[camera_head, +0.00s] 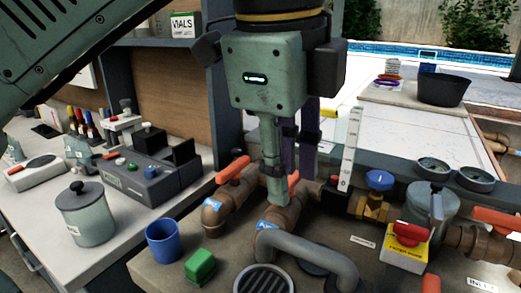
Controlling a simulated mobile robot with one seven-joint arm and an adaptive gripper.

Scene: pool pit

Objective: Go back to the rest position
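My gripper (274,196) hangs straight down in the middle of the view, seen side-on. Its tips are just above or at a brown pipe (285,213) with an orange handle (294,180) partly behind the fingers. I cannot tell whether the tips touch the pipe or handle. The fingers overlap from this side, so their opening is hidden. No held object is clearly visible.
A second orange-handled valve (233,170) stands close left. A grey pipe loop (315,255), blue cup (163,241) and green block (200,267) are in front. A blue-knobbed valve (380,181) and red pump knob (408,233) stand right. A lidded pot (87,217) is left.

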